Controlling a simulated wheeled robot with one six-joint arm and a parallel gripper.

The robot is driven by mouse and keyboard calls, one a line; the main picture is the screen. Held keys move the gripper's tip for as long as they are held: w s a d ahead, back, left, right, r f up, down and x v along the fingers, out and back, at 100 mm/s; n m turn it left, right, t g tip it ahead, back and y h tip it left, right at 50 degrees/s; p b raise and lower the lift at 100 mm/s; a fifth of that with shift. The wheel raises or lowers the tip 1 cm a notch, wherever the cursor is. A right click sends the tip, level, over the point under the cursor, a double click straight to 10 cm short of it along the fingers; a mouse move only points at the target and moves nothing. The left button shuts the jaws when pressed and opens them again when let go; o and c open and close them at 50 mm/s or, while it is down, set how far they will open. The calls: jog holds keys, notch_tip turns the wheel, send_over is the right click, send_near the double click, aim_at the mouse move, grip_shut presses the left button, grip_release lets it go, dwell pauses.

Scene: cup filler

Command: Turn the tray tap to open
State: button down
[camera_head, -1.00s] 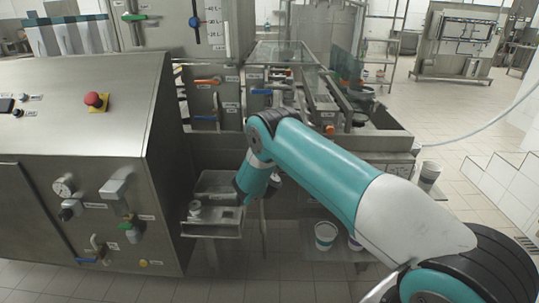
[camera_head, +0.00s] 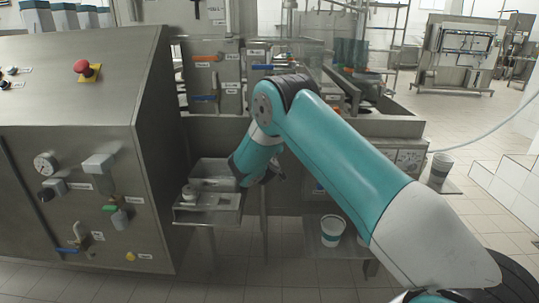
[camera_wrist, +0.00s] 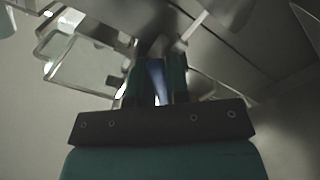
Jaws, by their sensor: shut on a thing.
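My gripper (camera_wrist: 158,78) shows in the wrist view with its two dark fingers close together, shut on a narrow pale-blue piece, which I take to be the tray tap's handle (camera_wrist: 157,84). Only a thin strip of it shows between the fingers. In the head view my teal arm covers most of that spot, so the tap cannot be made out there. The metal tray (camera_head: 208,218) stands at the left of my wrist, with a small round white fitting on it. A clear, pale-edged box-like part shows at the left in the wrist view.
A steel control cabinet (camera_head: 75,150) with a red button (camera_head: 82,67) stands left. Orange- and blue-handled valves (camera_head: 206,58) are behind my arm. A white cup (camera_head: 332,230) stands on a low shelf; another cup (camera_head: 441,167) is at the right. Tiled floor is open at right.

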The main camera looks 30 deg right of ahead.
jog(key=m+b, duration=0.2)
jog(key=b, duration=0.2)
jog(key=w+a+m+b, duration=0.1)
jog(key=m+b, duration=0.2)
jog(key=b, duration=0.2)
jog(key=a+f+m+b, duration=0.1)
jog(key=m+b, duration=0.2)
jog(key=b, duration=0.2)
jog(key=shift+w, duration=0.2)
jog(key=shift+m, duration=0.3)
jog(key=c, duration=1.1)
grip_release()
jog(key=shift+a, duration=0.15)
